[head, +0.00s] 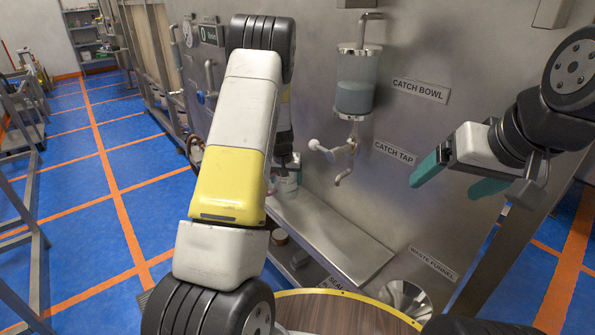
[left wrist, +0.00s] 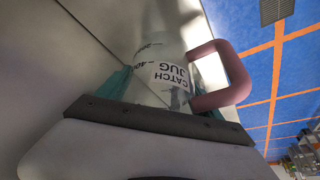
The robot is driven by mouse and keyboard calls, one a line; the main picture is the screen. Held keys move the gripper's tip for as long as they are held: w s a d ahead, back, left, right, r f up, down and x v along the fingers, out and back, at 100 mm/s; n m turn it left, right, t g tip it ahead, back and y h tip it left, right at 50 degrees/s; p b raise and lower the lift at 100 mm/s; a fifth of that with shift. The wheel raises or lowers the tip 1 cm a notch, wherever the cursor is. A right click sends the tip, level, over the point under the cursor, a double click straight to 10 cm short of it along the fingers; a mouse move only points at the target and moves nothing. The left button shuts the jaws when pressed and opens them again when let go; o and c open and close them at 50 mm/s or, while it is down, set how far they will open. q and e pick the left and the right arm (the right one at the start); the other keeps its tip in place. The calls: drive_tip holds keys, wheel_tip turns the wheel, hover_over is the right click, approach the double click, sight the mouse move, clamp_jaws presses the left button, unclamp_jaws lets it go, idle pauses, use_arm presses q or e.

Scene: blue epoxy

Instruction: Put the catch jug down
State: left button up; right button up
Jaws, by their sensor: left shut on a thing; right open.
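The catch jug (left wrist: 160,80) is a clear vessel with a printed label, volume marks and a pink handle (left wrist: 236,80). In the left wrist view it sits between the teal fingers of my left gripper (left wrist: 158,105), which is shut on it. In the head view the jug (head: 287,184) shows small beside my left forearm, at the far left end of the steel shelf (head: 335,240). My arm partly hides it, and I cannot tell whether its base touches the shelf. My right gripper (head: 443,187) is open and empty, at the right before the steel wall.
The catch bowl (head: 355,96) with bluish liquid hangs on the wall, with the catch tap (head: 340,150) below it. The shelf's middle and near end are bare. A waste funnel (head: 405,298) and a round wooden top (head: 345,312) are at the bottom.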

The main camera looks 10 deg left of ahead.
use_arm(q)
drive_tip(key=shift+f, duration=0.35)
drive_tip(key=shift+f, duration=0.2)
drive_tip(key=o, duration=1.5)
drive_tip(key=shift+c, duration=0.2)
drive_tip(key=shift+r, duration=0.1)
